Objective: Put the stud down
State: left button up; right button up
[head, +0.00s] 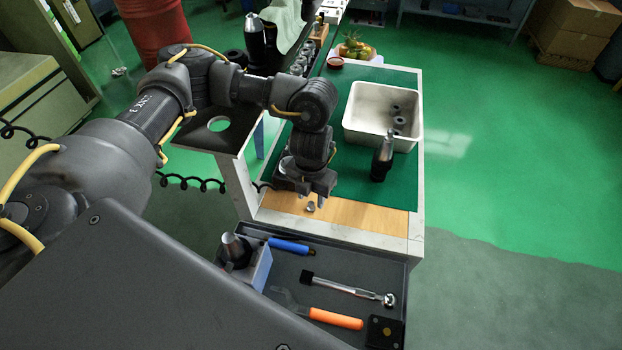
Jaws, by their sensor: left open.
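A small silvery stud (310,207) lies on the wooden strip (365,214) along the near edge of the cart top. My left gripper (317,198) is open and points down just above and behind the stud. The stud shows below the fingertips and appears free of them; whether a finger touches it I cannot tell. My right gripper is not in view.
A black tool holder (382,160) stands on the green mat (350,185), near a white bin (356,128) holding several dark round parts. The open drawer (330,271) in front holds a ratchet (355,290), an orange-handled tool (336,318) and a blue-handled tool (290,246).

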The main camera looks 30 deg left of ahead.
aim_at(311, 202)
pick_arm(q)
notch_tip(311, 202, up, 9)
jog(key=b, duration=0.1)
dwell(0.6)
